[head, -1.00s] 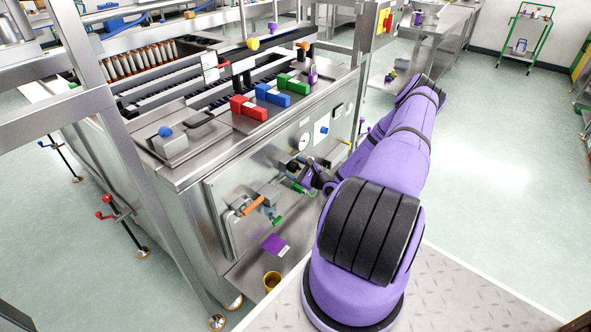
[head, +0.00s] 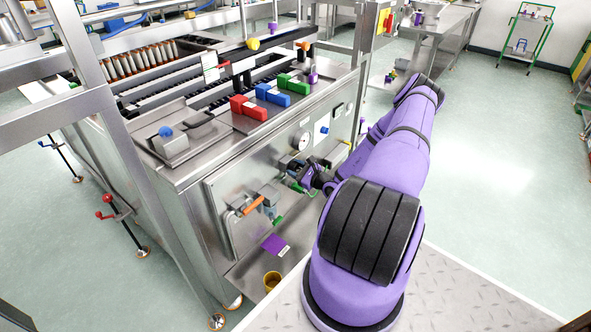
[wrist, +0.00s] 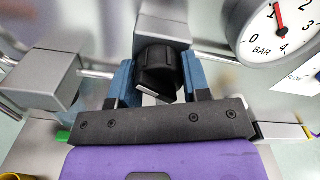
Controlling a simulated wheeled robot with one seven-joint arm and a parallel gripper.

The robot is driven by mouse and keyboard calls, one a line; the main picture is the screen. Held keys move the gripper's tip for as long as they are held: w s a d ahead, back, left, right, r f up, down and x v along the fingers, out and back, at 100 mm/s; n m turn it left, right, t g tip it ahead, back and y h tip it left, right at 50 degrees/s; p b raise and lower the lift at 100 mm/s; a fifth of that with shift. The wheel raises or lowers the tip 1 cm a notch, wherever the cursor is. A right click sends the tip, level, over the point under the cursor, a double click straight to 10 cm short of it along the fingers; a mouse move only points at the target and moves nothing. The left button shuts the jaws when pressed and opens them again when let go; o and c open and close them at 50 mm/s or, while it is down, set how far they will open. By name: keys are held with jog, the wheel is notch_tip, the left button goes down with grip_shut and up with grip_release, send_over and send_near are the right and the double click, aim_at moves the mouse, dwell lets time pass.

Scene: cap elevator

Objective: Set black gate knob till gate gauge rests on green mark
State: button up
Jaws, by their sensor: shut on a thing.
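In the wrist view a ribbed black knob (wrist: 158,70) with a pale pointer line sits on a grey block. My gripper (wrist: 158,76) has its two blue fingers on either side of the knob and is shut on it. The pointer line slants toward the lower left. A round white gauge (wrist: 278,28) marked BAR is cut off at the upper right, its red needle near 1. No green mark shows on its visible part. In the head view the gauge (head: 300,138) is small and my gripper (head: 298,168) is at the front panel, its hold on the knob hard to make out.
A grey block (wrist: 45,72) on a pipe stands left of the knob in the wrist view. Open floor (head: 490,160) lies right of my arm.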

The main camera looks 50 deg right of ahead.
jog(key=m, duration=1.1)
jog(key=shift+a+m, duration=0.15)
jog(key=shift+m, duration=0.25)
dwell(0.4)
jog(key=o, duration=0.9)
jog(key=shift+s, duration=0.1)
jog(key=s, duration=0.7)
jog(key=s+d, duration=0.1)
jog(key=s, duration=0.2)
jog(key=shift+s, duration=0.3)
